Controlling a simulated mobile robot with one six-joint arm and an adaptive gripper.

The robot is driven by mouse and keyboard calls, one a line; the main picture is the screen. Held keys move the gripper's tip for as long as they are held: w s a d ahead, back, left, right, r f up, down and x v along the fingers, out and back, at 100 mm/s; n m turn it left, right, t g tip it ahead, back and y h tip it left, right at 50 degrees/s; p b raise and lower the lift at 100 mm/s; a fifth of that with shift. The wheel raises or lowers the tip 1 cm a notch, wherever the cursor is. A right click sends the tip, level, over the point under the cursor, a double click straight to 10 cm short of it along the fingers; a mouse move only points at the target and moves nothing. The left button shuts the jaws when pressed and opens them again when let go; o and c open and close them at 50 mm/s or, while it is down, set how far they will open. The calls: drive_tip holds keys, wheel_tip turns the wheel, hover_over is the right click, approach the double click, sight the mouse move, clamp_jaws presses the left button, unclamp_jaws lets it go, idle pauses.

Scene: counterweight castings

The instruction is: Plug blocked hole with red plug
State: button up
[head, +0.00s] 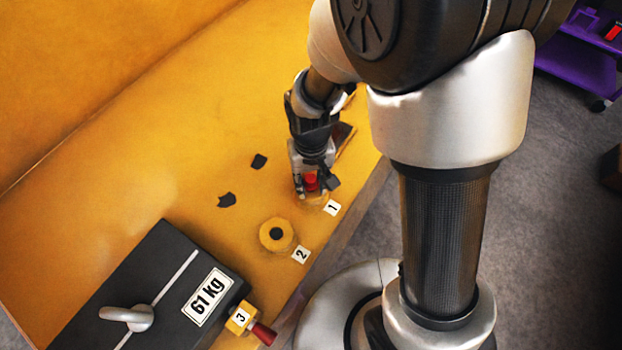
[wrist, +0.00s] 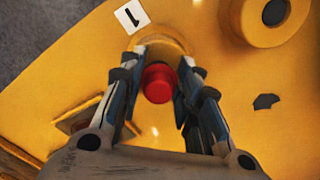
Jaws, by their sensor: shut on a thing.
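My gripper (head: 315,184) is over the yellow round boss beside the label 1 (head: 332,207). It is shut on the red plug (head: 311,181), which also shows between the fingers in the wrist view (wrist: 158,84). The boss marked 1 (wrist: 162,38) is partly hidden by the fingers and plug. I cannot tell whether the plug touches the boss or sits in its hole. A second boss (head: 265,235) with a dark centre stands beside the label 2 (head: 300,254). A yellow fitting by the label 3 (head: 240,318) has a red tapered piece (head: 263,334) at its end.
A dark block marked 61 kg (head: 150,270) with a grey handle (head: 128,317) lies at lower left. Dark flat patches (head: 259,161) mark the yellow surface (head: 160,180). Its edge runs along the right. A purple cart (head: 580,60) stands at upper right on grey floor.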

drive_tip(key=shift+f, duration=0.35)
drive_tip(key=shift+r, duration=0.2)
drive_tip(key=shift+r+p, duration=0.45)
drive_tip(key=shift+r, duration=0.15)
drive_tip(key=shift+w, duration=0.15)
idle(0.7)
drive_tip(key=shift+f, duration=0.3)
idle(0.4)
